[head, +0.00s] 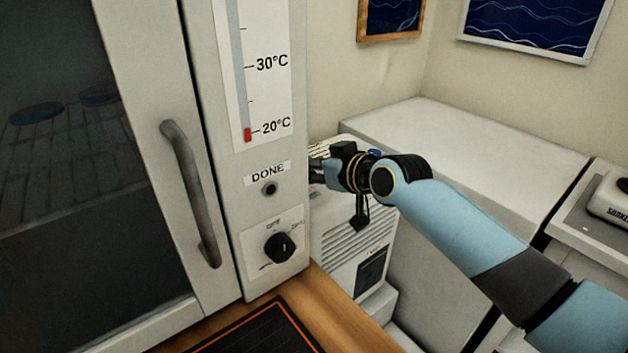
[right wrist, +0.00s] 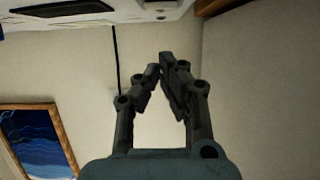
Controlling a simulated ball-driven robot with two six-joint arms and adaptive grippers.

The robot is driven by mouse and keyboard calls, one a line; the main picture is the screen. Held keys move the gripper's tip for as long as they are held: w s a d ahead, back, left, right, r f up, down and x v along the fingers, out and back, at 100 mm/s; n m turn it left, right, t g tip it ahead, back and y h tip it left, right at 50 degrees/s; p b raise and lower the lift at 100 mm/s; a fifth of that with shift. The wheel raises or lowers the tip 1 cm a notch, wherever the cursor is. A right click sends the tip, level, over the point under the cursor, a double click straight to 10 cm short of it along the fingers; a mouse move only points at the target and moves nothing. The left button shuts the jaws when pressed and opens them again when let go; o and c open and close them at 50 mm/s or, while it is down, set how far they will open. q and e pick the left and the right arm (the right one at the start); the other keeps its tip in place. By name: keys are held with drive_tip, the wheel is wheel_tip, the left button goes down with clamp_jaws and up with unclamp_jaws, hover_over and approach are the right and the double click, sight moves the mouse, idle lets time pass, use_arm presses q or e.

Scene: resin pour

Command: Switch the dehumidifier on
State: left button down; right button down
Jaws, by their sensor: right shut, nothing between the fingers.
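The dehumidifier (head: 345,243) looks to be the white unit with slatted vents and a dark square panel, standing just right of the oven-like cabinet. My right gripper (head: 318,172) is over its top, close to the cabinet's side; the gripper and wrist hide part of that top. A small blue part (head: 375,153) shows just behind my wrist. In the right wrist view my right gripper (right wrist: 160,70) is shut with nothing between the fingers. A white casing with a dark panel (right wrist: 60,8), perhaps the dehumidifier, lies along the top edge there, apart from the fingertips. My left gripper is not in view.
The cabinet (head: 222,150) has a handle (head: 190,195), a thermometer scale, a DONE lamp (head: 269,188) and a black knob (head: 280,247). A long white box-like surface (head: 470,150) runs along the wall behind my right arm and is clear. A dark mat (head: 250,335) lies in front.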

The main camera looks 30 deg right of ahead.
sight(316, 199)
drive_tip(key=shift+s+f, duration=0.2)
drive_tip(key=shift+f, duration=0.6)
drive_tip(key=shift+s+f, duration=0.15)
drive_tip(key=shift+f, duration=0.6)
drive_tip(key=shift+s+d+f+b, duration=0.1)
drive_tip(key=shift+s+f+b, duration=0.15)
drive_tip(key=shift+f+b, duration=0.6)
drive_tip(key=shift+r, duration=0.4)
drive_tip(key=shift+r+p, duration=0.1)
drive_tip(key=shift+p, duration=0.2)
drive_tip(key=shift+r+p, duration=0.65)
drive_tip(key=shift+r, duration=0.1)
